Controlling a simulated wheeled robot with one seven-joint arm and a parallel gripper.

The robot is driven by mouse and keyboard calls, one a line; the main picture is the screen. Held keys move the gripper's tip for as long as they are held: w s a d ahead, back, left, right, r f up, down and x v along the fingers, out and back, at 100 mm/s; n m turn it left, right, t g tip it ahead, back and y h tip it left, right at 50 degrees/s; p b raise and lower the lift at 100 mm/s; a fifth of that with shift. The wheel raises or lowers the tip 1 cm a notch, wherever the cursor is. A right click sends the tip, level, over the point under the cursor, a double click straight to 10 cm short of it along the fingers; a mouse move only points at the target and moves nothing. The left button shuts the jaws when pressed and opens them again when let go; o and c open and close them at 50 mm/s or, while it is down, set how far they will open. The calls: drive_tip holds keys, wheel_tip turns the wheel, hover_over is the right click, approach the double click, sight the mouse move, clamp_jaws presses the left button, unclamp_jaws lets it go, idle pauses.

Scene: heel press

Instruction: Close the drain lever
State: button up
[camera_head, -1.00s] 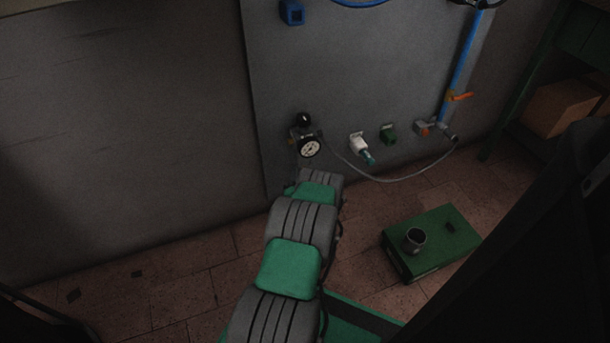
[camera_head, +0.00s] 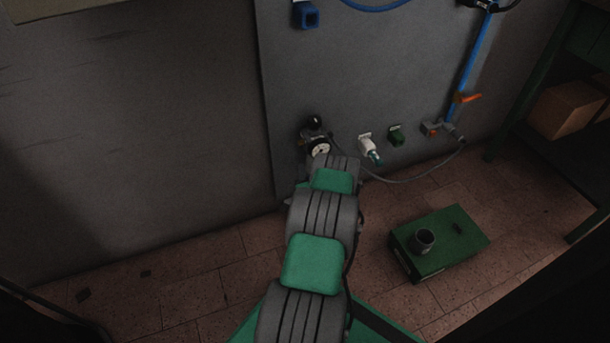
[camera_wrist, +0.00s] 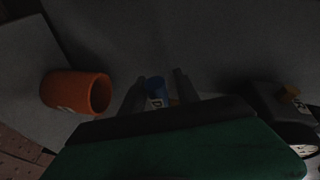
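In the wrist view my gripper (camera_wrist: 158,88) is open, its two dark fingers apart. A small blue part (camera_wrist: 156,86) with a white label shows in the gap between them; I cannot tell whether it is the drain lever or how far off it is. An orange lever (camera_head: 467,98) sticks out from the blue pipe (camera_head: 474,52) at the right of the panel. No lever is clearly marked as the drain.
White (camera_head: 369,147) and green (camera_head: 396,135) fittings and a hose sit low on the panel. A green box (camera_head: 450,257) with a cup (camera_head: 423,241) stands on the floor, right of my arm.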

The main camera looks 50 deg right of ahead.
drive_tip(key=shift+s, duration=0.1)
drive_tip(key=p+v, duration=0.2)
drive_tip(key=v, duration=0.5)
drive_tip(key=shift+s+a, duration=0.15)
drive_tip(key=shift+a, duration=0.1)
drive_tip(key=shift+r, duration=0.1)
drive_tip(key=shift+c, duration=0.6)
